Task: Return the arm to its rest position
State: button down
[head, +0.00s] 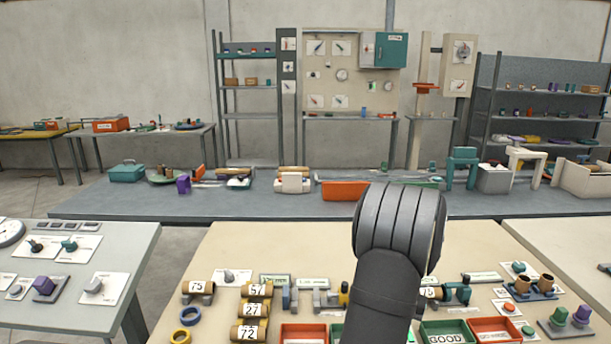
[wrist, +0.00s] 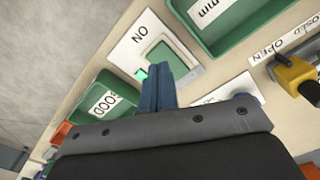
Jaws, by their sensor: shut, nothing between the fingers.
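My arm (head: 400,225) rises in front of the beige bench in the head view, its dark rounded link hiding part of the bench's middle. My gripper does not show apart from it there. In the wrist view my gripper (wrist: 157,84) is shut, its blue-grey fingers together with nothing between them. The fingertips appear over or beside a green rocker switch (wrist: 170,55) on a white plate marked ON. I cannot tell whether they touch it. A small green light (wrist: 141,73) glows beside the switch.
The beige bench (head: 235,245) holds numbered brown rolls (head: 256,310), a green GOOD tray (head: 447,332) and red trays (head: 495,329). In the wrist view, a yellow-and-black handle (wrist: 297,75) stands at the right and a green tray (wrist: 240,20) at the top. A grey table (head: 100,255) stands left, across a gap.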

notch_tip(320, 180, down, 2)
jog(key=shift+f, duration=0.1)
jog(key=s+a+r, duration=0.2)
jog(key=s+r, duration=0.2)
jog(key=r, duration=0.4)
jog(key=s+a+r+t, duration=0.1)
jog(key=s+a+r, duration=0.1)
jog(key=r, duration=0.6)
jog(key=shift+s+r+h, duration=0.25)
jog(key=shift+s+h, duration=0.15)
jog(key=shift+s, duration=0.5)
jog(key=shift+a, duration=0.1)
jog(key=c, duration=2.2)
grip_release()
